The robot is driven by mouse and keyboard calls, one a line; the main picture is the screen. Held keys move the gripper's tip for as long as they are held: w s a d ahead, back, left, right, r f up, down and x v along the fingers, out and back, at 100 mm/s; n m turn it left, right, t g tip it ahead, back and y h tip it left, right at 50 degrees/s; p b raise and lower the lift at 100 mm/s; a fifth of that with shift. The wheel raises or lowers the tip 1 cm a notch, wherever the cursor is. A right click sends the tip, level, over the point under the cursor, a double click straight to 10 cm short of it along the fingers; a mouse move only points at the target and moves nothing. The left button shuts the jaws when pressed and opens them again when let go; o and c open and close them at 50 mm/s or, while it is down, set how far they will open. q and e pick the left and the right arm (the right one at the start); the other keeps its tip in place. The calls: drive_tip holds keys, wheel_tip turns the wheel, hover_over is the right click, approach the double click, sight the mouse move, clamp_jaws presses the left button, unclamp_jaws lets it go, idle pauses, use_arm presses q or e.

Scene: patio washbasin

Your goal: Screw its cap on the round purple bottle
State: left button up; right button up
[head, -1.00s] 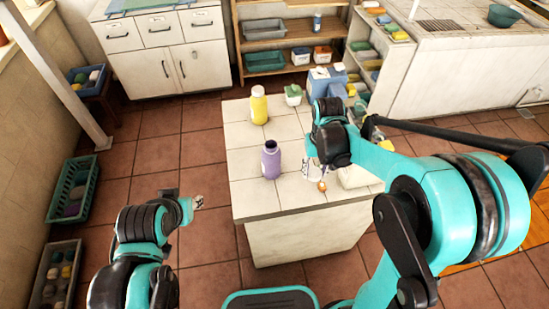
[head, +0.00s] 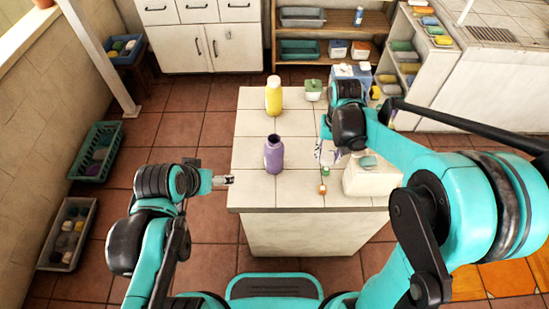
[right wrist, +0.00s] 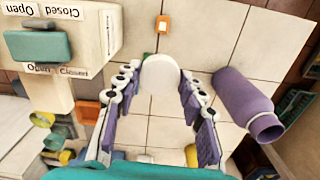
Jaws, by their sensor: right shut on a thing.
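The round purple bottle (head: 274,155) stands upright and uncapped near the left side of the white tiled block. In the right wrist view the bottle (right wrist: 245,100) is to the right of my right gripper, apart from it, with its dark open mouth visible. My right gripper (head: 325,155) is low over the tiles to the right of the bottle. In the right wrist view its fingers are shut on a white round cap (right wrist: 160,73). My left gripper (head: 225,180) is at the block's left edge, away from the bottle; its jaws are too small to judge.
A yellow bottle (head: 273,96) and a green-lidded jar (head: 313,90) stand behind. A white box (head: 370,178) with a green top is at the right; it carries Open and Closed labels. A small orange item (head: 322,189) lies near the front edge. The front-left tiles are clear.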

use_arm(q)
drive_tip(key=w+d+f+m+g+h+b, duration=0.2)
drive_tip(key=w+d+f+m+h, duration=0.3)
drive_tip(key=w, duration=0.4)
drive_tip(key=m+g+h+b, duration=0.1)
drive_tip(key=m+h+b, duration=0.1)
drive_tip(key=m+h, duration=0.6)
approach(276, 149)
drive_tip(key=shift+w+a+f+m+y, duration=0.4)
drive_tip(key=shift+w+a+f+m, duration=0.15)
drive_tip(key=shift+w+a, duration=0.3)
use_arm(e)
drive_tip(key=w+a+r+m, duration=0.2)
drive_tip(key=a+r+m, duration=0.3)
drive_tip(key=a, duration=0.3)
drive_tip(key=w+a+r+m, duration=0.3)
drive_tip(key=a+r+m, duration=0.1)
drive_tip(key=a, duration=0.4)
drive_tip(key=shift+w+a+r+m, duration=0.25)
drive_tip(key=shift+w+r+m, duration=0.15)
drive_tip(key=shift+r, duration=0.45)
use_arm(q)
drive_tip(key=shift+d, duration=0.1)
use_arm(e)
drive_tip(key=shift+s, duration=0.1)
use_arm(q)
drive_tip(key=x, duration=1.2)
drive_tip(key=shift+f, duration=0.15)
